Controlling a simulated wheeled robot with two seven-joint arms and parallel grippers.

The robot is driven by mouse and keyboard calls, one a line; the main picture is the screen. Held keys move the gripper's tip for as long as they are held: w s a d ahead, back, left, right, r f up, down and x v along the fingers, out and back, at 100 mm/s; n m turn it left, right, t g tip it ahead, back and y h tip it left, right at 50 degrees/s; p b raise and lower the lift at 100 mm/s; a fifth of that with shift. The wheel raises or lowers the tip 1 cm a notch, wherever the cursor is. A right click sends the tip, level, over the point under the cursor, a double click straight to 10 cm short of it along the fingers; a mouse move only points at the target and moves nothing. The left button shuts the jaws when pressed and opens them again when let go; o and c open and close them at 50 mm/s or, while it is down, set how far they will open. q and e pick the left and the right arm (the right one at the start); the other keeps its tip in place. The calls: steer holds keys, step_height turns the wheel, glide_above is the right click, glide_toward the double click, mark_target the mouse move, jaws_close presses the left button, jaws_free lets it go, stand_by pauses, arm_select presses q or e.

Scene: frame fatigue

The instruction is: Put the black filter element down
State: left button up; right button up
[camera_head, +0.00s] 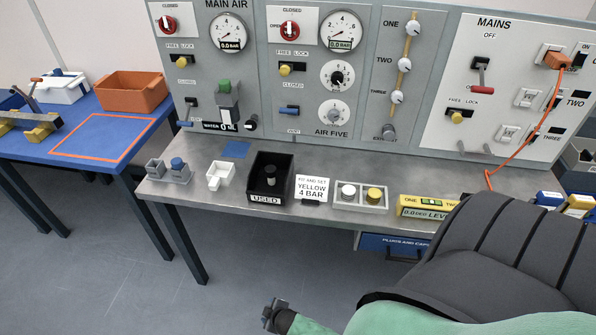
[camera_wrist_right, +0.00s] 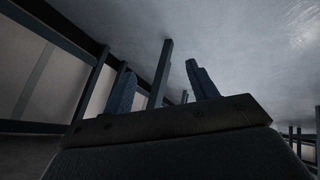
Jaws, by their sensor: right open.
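A dark cylindrical piece (camera_head: 271,170), which looks like the black filter element, stands in the black bin labelled USED (camera_head: 258,189) on the grey bench. No gripper touches it. My right gripper (camera_head: 273,314) is low in the head view, over the floor in front of the bench and well apart from the bin. In the right wrist view its two fingers (camera_wrist_right: 162,88) stand apart with nothing held between them; a bench leg shows behind the gap. My left gripper is not in view.
A grey holder with a blue-topped piece (camera_head: 178,164) and a white holder (camera_head: 220,176) stand left of the bin. An orange cable (camera_head: 529,144) hangs at the right.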

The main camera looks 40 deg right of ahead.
steer(key=s+a+f+m+g, duration=0.1)
steer(key=s+f, duration=0.4)
steer(key=s, duration=0.5)
steer(key=s+a+f+m+g, duration=0.2)
steer(key=s+f+m+g, duration=0.2)
steer(key=s, duration=0.7)
step_height(320, 180, down, 2)
steer(key=shift+a+f+g, duration=0.1)
steer(key=shift+a+g, duration=0.15)
steer(key=shift+g, duration=0.25)
steer(key=shift+w+d, duration=0.1)
